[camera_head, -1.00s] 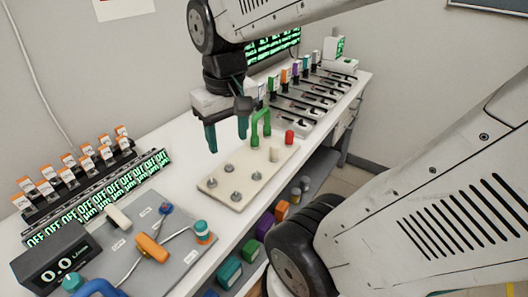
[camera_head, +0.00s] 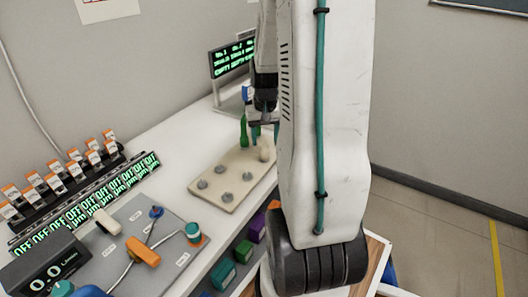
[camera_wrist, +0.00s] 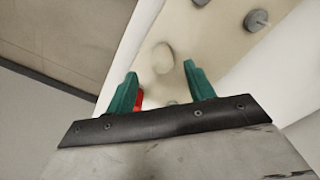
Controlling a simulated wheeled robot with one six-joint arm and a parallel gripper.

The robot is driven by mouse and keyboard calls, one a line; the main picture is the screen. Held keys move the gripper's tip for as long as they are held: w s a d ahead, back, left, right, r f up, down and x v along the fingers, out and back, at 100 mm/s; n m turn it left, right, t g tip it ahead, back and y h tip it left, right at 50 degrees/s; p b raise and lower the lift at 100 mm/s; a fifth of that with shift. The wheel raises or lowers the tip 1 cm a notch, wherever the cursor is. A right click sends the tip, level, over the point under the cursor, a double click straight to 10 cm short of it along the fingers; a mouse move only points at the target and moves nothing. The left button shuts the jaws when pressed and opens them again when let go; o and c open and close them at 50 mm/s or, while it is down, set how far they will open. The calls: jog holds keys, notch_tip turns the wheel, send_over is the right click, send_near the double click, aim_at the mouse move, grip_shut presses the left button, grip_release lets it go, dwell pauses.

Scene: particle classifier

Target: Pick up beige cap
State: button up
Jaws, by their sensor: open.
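The beige cap (camera_head: 264,151) is a short upright cylinder at the far right end of the cream board (camera_head: 222,172). In the wrist view the cap (camera_wrist: 163,58) blends with the board and appears just beyond the fingertips, roughly between them. My gripper (camera_head: 265,134) is open and empty, with teal fingers pointing down close above the cap. In the wrist view its fingers (camera_wrist: 160,70) are spread apart. My arm hides part of the gripper and the board's right end in the head view.
Several grey knobs (camera_head: 226,197) stand on the board. A red piece (camera_wrist: 139,99) shows behind the left finger. A grey panel with an orange handle (camera_head: 142,251) lies at front left.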

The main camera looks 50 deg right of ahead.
aim_at(264, 146)
notch_tip(264, 146, down, 4)
jog(key=shift+w+f, duration=0.15)
jog(key=shift+f, duration=0.05)
jog(key=c, duration=0.9)
jog(key=shift+c, duration=0.2)
jog(key=shift+r, duration=0.15)
